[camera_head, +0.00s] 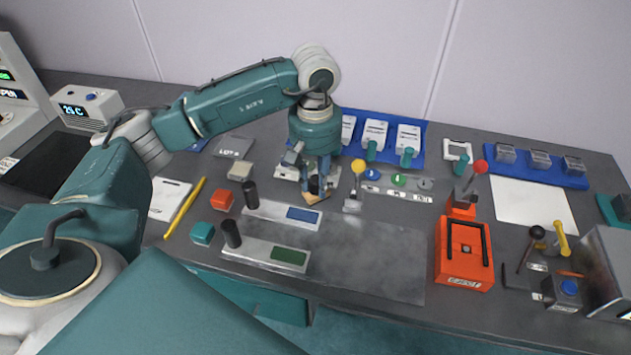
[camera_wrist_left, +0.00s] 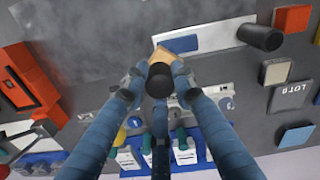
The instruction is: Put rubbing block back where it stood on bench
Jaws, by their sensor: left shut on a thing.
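The rubbing block appears as a small tan wooden block (camera_head: 313,198) with a black knob, under my left gripper (camera_head: 318,182) in the head view. In the left wrist view the black knob (camera_wrist_left: 160,80) sits between the fingers of my left gripper (camera_wrist_left: 159,88), and the tan block (camera_wrist_left: 164,56) shows beyond it. The left gripper is shut on the knob. The block is beside the end of a pale plate with a blue window (camera_head: 301,214). Whether it touches the bench cannot be told. My right gripper is not in view.
A second plate with a green window (camera_head: 289,256) lies nearer, beside a dark grey sheet (camera_head: 370,262). A yellow-knobbed lever (camera_head: 354,190) stands close to the right of the gripper. Behind is a blue board (camera_head: 420,130) with white units. An orange device (camera_head: 464,255) stands farther right.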

